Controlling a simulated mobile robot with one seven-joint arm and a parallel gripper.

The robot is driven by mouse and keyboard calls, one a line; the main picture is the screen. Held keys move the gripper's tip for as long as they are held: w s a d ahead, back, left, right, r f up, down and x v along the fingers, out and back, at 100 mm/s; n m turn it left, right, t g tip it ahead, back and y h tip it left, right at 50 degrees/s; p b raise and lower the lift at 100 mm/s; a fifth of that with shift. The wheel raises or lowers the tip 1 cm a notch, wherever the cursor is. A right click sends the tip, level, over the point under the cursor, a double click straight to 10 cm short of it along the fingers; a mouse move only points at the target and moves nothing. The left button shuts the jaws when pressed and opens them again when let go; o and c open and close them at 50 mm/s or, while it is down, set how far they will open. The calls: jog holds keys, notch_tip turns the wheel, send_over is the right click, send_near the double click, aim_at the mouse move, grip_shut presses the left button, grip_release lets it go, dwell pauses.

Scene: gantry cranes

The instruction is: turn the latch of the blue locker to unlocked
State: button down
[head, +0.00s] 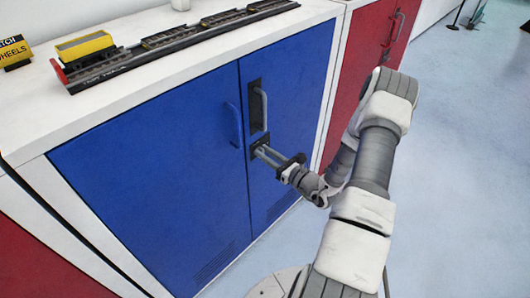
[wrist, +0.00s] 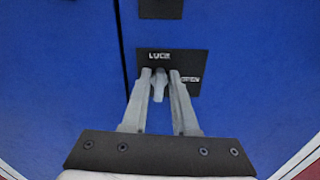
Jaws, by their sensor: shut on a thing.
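The blue locker (head: 150,170) has two doors and stands under a white top. Its latch (wrist: 158,88) is a small grey lever on a black plate (wrist: 182,58) on the right door. The lever looks about upright in the wrist view, its upper end near a white label that seems to read LOCK. A second label at the plate's right is too blurred to read. My gripper (wrist: 160,76) is shut on the latch, one finger on each side. In the head view my gripper (head: 262,152) reaches the plate below the door handle and hides the latch.
A grey handle (head: 260,108) stands out just above the plate, and a blue handle (head: 233,124) is on the left door. A red locker (head: 366,50) adjoins at right. A model train (head: 170,45) sits on the white top.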

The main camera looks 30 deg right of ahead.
jog(key=shift+w+d+f+m+p, duration=0.15)
jog(key=shift+m+p, duration=0.9)
jog(key=shift+m, duration=1.8)
jog(key=shift+s+d+f+m+p, duration=0.2)
jog(key=shift+m+p, duration=0.8)
jog(key=shift+m, duration=1.9)
jog(key=shift+w+d+f+m+p, duration=0.2)
jog(key=shift+m+p, duration=0.85)
jog(key=shift+m, duration=1.8)
jog(key=shift+a, duration=0.15)
jog(key=c, duration=0.9)
grip_release()
jog(key=p+v, duration=0.1)
jog(key=v, duration=1.6)
jog(key=shift+s, duration=0.2)
